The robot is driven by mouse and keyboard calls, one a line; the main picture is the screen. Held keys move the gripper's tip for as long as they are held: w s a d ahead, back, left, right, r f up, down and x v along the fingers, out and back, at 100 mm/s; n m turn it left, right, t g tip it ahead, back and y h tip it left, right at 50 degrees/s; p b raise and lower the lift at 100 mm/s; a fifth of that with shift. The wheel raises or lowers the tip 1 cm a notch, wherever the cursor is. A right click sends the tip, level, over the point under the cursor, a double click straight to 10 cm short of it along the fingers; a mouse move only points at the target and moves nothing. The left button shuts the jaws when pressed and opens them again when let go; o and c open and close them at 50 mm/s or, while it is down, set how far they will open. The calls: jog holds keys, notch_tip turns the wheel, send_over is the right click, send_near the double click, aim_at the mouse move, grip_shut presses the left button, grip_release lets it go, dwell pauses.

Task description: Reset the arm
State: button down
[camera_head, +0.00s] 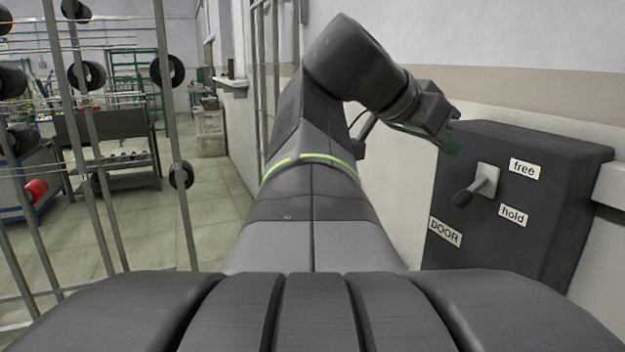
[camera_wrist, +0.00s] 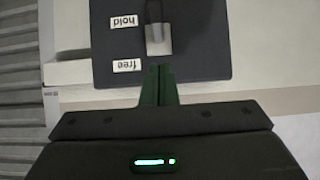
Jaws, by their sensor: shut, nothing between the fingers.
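My gripper (camera_head: 447,144) is at the end of my raised arm, just off the upper left corner of a dark box in the head view. In the wrist view my gripper (camera_wrist: 158,72) shows its two green fingers shut together and empty, pointing at the box. The box (camera_head: 560,215) is on the right by the wall and has a light metal lever plate with a dark-handled lever (camera_head: 476,186). Labels read "free", "hold" and "DOOR". The lever handle points down and left, on the box's front. The box also fills the top of the wrist view (camera_wrist: 205,45), upside down.
The tiled floor (camera_head: 215,220) between rack and wall is clear. A pale wall is close behind the box.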

jog(key=shift+w+d+f, duration=0.25)
jog(key=shift+w+d, duration=0.05)
jog(key=shift+d, duration=0.4)
